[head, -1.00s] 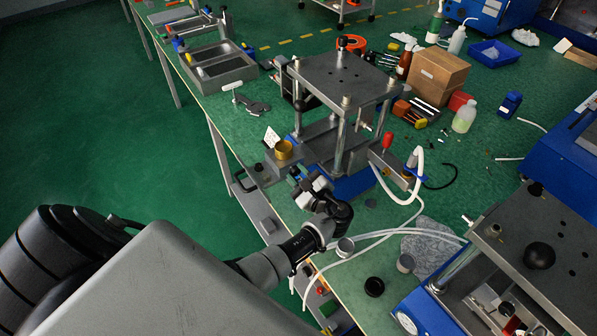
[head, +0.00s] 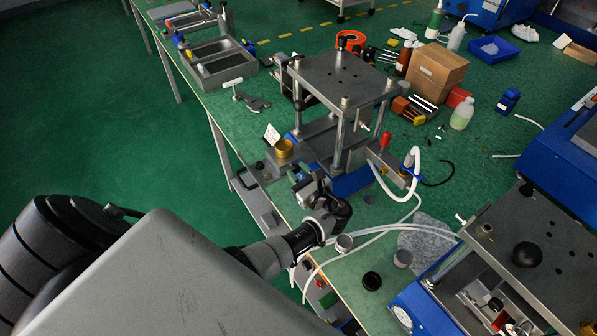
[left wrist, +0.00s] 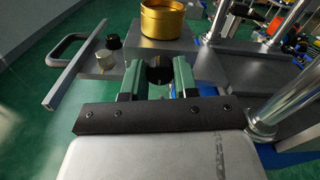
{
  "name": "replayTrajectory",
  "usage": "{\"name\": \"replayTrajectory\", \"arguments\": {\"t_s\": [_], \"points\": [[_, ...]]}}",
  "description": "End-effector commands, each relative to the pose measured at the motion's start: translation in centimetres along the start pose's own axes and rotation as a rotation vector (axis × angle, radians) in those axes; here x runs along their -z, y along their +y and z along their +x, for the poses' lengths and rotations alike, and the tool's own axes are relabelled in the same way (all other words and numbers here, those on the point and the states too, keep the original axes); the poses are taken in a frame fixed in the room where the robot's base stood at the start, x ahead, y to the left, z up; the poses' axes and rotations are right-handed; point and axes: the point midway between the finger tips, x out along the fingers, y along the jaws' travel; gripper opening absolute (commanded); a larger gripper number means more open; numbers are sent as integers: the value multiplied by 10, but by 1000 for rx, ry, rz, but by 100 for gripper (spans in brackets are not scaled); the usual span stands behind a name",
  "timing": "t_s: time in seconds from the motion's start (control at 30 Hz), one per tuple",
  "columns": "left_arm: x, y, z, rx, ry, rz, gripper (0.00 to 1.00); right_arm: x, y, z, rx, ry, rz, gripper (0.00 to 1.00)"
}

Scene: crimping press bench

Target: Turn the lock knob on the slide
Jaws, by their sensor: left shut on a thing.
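The slide (head: 290,160) is a grey plate at the near left of the press, with a brass cup (head: 283,149) on it. The cup also shows at the top of the left wrist view (left wrist: 162,18). My left gripper (left wrist: 158,76) has green fingers on both sides of a dark round knob (left wrist: 158,70) at the slide's near edge, and is shut on it. In the head view my left gripper (head: 300,176) is beside the slide, and the wrist hides the knob. My right gripper is not in view.
The press (head: 340,80) with its steel posts stands close to the right of my left gripper. A grey bar handle (left wrist: 75,65) and a small black knob (left wrist: 113,41) lie to the left. White hoses (head: 385,230) cross the bench at right.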

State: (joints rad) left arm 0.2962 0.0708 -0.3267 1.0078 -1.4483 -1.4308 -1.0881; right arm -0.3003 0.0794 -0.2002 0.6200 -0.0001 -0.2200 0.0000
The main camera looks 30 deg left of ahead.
Motion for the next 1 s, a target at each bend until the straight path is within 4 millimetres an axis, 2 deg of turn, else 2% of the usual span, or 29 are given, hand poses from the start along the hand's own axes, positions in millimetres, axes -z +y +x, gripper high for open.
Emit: {"name": "replayTrajectory", "arguments": {"t_s": [0.13, 0.17, 0.3, 0.57, 0.67, 0.77, 1.0], "points": [[0, 0, 0, 0, 0, 1, 5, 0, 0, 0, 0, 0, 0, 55], [0, 0, 0, 0, 0, 1, 34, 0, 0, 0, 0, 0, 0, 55], [0, 0, 0, 0, 0, 0, 55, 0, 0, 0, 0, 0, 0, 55], [0, 0, -1, 0, 0, 0, 55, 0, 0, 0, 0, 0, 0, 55], [1, 0, -7, 1, 1, -1, 55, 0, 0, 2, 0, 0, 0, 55], [3, 0, -21, 1, 3, -1, 55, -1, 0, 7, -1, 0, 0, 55], [4, 0, -70, 1, 3, -2, 55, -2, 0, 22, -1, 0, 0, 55]]}}
